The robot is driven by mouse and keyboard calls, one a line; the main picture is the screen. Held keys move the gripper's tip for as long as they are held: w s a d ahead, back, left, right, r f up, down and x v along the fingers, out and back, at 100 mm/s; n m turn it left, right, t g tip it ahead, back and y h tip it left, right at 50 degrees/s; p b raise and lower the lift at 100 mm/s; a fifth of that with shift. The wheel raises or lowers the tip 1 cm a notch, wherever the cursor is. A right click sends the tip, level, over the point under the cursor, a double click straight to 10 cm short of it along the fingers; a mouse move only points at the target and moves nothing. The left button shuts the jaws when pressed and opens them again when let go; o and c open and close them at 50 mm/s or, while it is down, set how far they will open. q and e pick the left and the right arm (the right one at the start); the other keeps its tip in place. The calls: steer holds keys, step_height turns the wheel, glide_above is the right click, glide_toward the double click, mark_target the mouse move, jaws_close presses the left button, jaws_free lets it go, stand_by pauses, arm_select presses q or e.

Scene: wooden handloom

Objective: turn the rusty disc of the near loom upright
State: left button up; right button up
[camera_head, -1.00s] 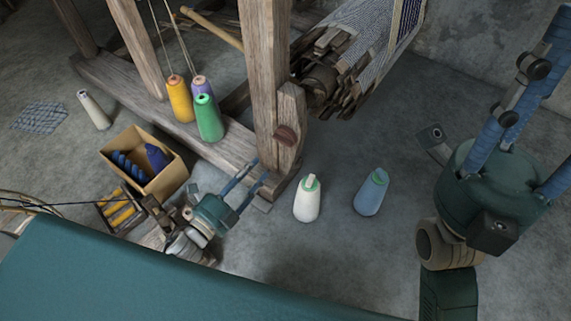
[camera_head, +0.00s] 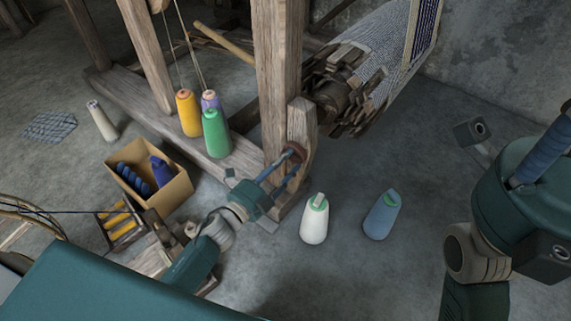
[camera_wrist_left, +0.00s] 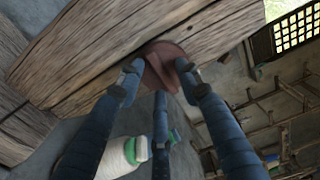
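The rusty disc (camera_head: 297,151) sits on the side of the near loom's front post (camera_head: 301,122). My left gripper (camera_head: 290,163) reaches up to it from the lower left, its blue fingers at the disc. In the left wrist view the disc (camera_wrist_left: 163,62) lies between the spread fingertips, with a raised bar across its face that looks tilted. The fingers are apart, one on each side of the disc and a third below; firm contact cannot be made out. My right gripper (camera_head: 545,150) is at the right edge, mostly cut off, away from the loom.
Orange, purple and green cones (camera_head: 216,134) stand on the loom's base beam. A cardboard box (camera_head: 173,197) and a crate (camera_head: 122,232) stand to the left.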

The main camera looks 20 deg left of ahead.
arm_select(q)
jaws_close()
